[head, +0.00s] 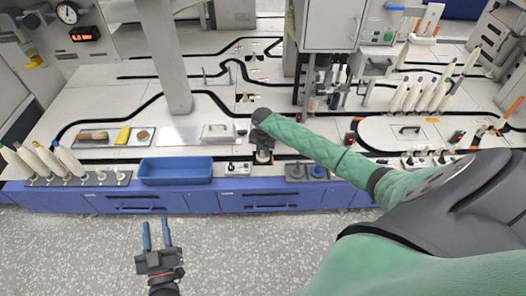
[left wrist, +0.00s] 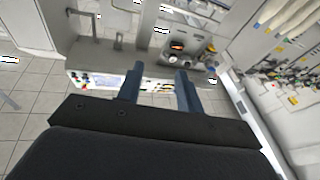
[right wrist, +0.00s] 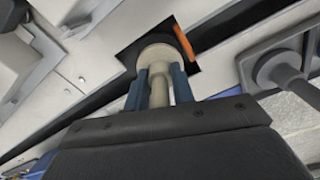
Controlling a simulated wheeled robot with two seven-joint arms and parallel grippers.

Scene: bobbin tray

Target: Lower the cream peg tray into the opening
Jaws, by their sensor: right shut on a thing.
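My right gripper (head: 262,150) is over the front part of the long worktable, shut on a cream peg-like piece (right wrist: 158,58) with a round head and a narrower stem. The piece sits between the two blue fingers in the right wrist view (right wrist: 159,88). A dark patch (right wrist: 128,54) with an orange strip shows behind its head; I cannot tell whether this is the opening. The tray's body is not clearly visible. My left gripper (head: 157,236) is open and empty above the floor in front of the table; its fingers stand apart in the left wrist view (left wrist: 158,88).
A blue bin (head: 176,172) stands left of my right gripper, with a rack of cream bobbins (head: 62,165) further left. A small white box (head: 237,169) is just left of it and a grey peg tray (head: 306,180) just right. A grey post (head: 168,60) rises behind.

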